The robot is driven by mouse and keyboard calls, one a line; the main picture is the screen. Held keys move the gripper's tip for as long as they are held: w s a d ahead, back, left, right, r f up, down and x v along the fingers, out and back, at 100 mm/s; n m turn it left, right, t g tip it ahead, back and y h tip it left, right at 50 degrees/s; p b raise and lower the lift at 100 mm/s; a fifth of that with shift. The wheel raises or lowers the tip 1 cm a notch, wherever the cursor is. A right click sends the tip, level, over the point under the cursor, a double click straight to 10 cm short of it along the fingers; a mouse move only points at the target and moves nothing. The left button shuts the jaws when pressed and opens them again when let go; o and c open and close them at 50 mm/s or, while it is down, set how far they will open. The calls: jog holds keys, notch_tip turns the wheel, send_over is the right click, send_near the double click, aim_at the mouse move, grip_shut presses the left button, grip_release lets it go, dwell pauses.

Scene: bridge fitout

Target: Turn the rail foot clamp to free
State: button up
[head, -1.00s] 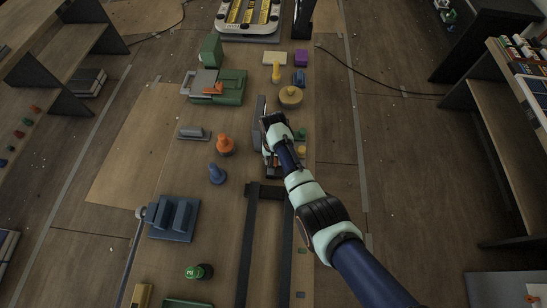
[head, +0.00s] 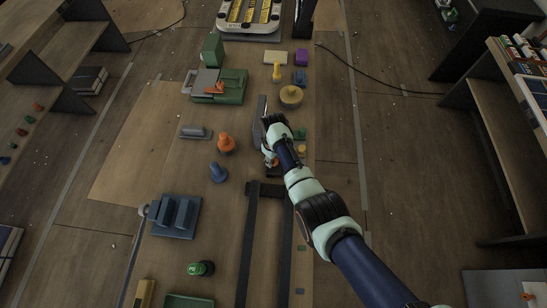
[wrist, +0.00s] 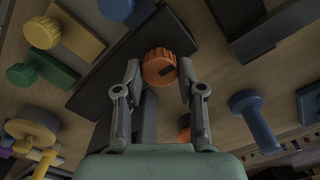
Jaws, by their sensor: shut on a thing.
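A ridged orange knob (wrist: 158,62) with a dark mark on its face sits on a dark bar (wrist: 120,62) in the wrist view. I take it to be the rail foot clamp's knob, though no label is legible. My gripper (wrist: 160,72) has one fingertip on each side of the knob and is shut on it. In the head view my gripper (head: 270,155) is low over the dark strip on the board, and the wrist hides most of the clamp. The mark's position meaning free or locked cannot be read.
Green (head: 300,133) and yellow (head: 302,150) knobs stand close to my gripper's right. An orange peg (head: 226,144) and a blue peg (head: 218,173) stand to its left. A round tan knob (head: 290,96) is behind. Dark rails (head: 250,240) run toward the front.

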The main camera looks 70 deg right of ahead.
jog(key=shift+n, duration=0.6)
jog(key=o, duration=1.1)
jog(key=shift+o, duration=0.2)
jog(key=shift+r, duration=0.1)
notch_tip(320, 180, up, 12)
